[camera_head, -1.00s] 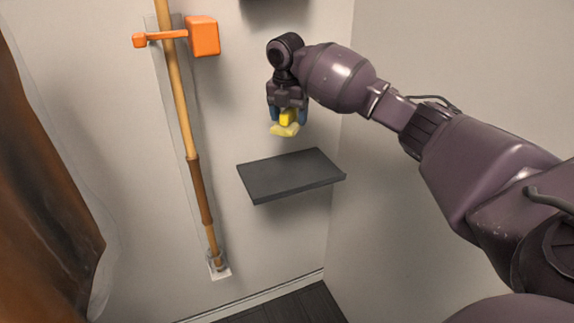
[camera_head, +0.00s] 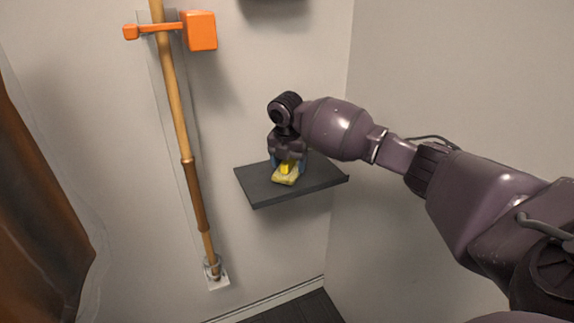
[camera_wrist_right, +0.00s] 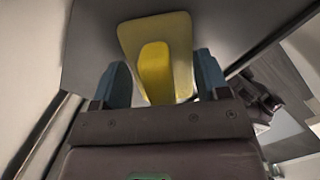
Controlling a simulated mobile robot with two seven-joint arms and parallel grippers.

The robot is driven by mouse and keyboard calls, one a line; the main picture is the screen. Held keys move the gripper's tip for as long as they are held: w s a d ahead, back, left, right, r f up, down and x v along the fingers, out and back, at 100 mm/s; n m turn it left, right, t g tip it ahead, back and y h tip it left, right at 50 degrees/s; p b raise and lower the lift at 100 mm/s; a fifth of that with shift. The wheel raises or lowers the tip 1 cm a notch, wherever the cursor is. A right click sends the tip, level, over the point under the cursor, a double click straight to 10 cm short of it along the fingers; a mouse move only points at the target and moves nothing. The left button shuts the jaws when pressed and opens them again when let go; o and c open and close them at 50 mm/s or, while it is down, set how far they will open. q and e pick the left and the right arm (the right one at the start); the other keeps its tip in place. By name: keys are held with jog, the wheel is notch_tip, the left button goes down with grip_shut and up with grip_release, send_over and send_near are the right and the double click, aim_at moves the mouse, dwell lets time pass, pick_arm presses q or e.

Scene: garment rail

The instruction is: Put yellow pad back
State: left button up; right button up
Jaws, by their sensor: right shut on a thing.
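The yellow pad (camera_head: 286,178) has a pale yellow base and a brighter yellow raised grip. In the head view it is at the dark grey wall shelf (camera_head: 258,188), low over its top or resting on it; I cannot tell which. My right gripper (camera_head: 287,168) points down from above, shut on the pad's raised grip. In the right wrist view the pad (camera_wrist_right: 180,32) shows between the blue fingers of the gripper (camera_wrist_right: 160,80), with the grey shelf surface (camera_wrist_right: 85,45) behind it. My left gripper is not in view.
A wooden pole (camera_head: 180,130) in a clear wall channel stands left of the shelf, with an orange bracket (camera_head: 200,30) near its top. A brown garment (camera_head: 35,210) hangs at the far left. A side wall is close to the shelf's right end. The shelf around the pad looks clear.

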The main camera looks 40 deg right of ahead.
jog(key=shift+f, duration=0.15)
jog(key=o, duration=0.8)
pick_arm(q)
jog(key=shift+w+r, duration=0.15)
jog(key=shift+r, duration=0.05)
pick_arm(e)
jog(key=shift+o, duration=0.2)
jog(key=shift+r, duration=0.4)
jog(key=r+p, duration=0.1)
jog(key=r, duration=0.2)
jog(key=a+r, duration=0.1)
jog(key=r, duration=0.2)
jog(key=r+p, duration=0.1)
jog(key=r, duration=0.2)
jog(key=shift+s+a+r+p, duration=0.15)
jog(key=shift+s+r+p, duration=0.2)
jog(key=shift+s+r, duration=0.05)
jog(key=shift+s+a+r, duration=0.1)
jog(key=shift+r, duration=0.55)
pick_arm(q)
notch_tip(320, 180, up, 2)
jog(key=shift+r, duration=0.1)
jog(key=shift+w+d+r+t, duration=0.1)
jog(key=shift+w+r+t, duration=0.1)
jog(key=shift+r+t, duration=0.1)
